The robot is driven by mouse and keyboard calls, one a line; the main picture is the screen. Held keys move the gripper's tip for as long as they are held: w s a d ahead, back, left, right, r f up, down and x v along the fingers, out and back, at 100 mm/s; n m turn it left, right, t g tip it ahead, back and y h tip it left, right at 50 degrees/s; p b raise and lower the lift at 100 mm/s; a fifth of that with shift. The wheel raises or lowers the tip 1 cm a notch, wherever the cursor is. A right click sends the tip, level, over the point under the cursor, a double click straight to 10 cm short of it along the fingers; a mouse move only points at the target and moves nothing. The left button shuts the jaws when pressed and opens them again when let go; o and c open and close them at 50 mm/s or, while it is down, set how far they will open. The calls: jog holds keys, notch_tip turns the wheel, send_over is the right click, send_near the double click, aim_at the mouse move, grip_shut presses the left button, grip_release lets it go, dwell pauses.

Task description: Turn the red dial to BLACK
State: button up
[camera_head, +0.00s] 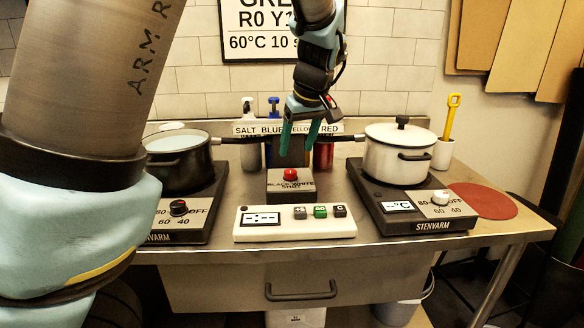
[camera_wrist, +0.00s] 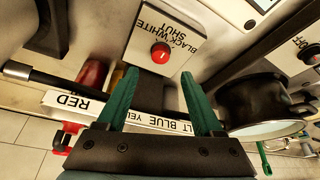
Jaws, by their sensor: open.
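The red dial (camera_head: 290,175) sits on a grey box (camera_head: 281,196) labelled BLACK, WHITE and SHUT, at the middle of the metal table. Which label the dial points at is too small to tell. My gripper (camera_head: 300,136) is above and behind the dial, with green fingers pointing down. In the wrist view my gripper (camera_wrist: 163,105) is open and empty, and the dial lies beyond its fingertips, apart from them.
A black pot (camera_head: 178,165) on a hotplate stands left, a white lidded pot (camera_head: 398,160) on another hotplate right. A white timer box (camera_head: 290,225) lies in front of the dial box. A label strip (camera_head: 250,129), a rod and bottles are close behind my gripper.

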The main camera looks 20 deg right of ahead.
aim_at(291, 171)
jog(key=x, duration=0.7)
jog(key=shift+w+f, duration=0.1)
jog(key=shift+f, duration=0.25)
grip_shut()
